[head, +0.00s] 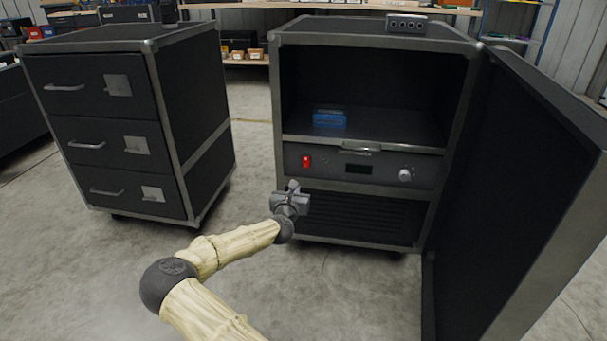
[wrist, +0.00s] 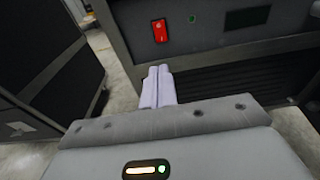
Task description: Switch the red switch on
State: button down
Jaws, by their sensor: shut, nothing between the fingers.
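The red switch (head: 306,161) is a small red rocker on the left of the grey control panel of the open cabinet in the head view. It also shows in the wrist view (wrist: 159,31), above and just beyond my fingertips. My gripper (head: 292,187) is shut and empty, with its two pale fingers together. It is in front of the cabinet, below and slightly left of the switch, and appears apart from it. I cannot tell the switch's on or off position for sure.
The panel also has a dark display (head: 358,169) and a round knob (head: 405,175). A blue box (head: 329,119) sits on the shelf above. The open door (head: 520,190) stands at right. A drawer cabinet (head: 125,125) stands at left, with bare floor between.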

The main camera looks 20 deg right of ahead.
jog(key=shift+d, duration=0.1)
jog(key=b, duration=0.7)
send_near(306, 167)
jog(key=x, duration=0.6)
jog(key=shift+w+f, duration=0.1)
jog(key=shift+w+d, duration=0.15)
jog(key=shift+w, duration=0.2)
jog(key=shift+d, duration=0.1)
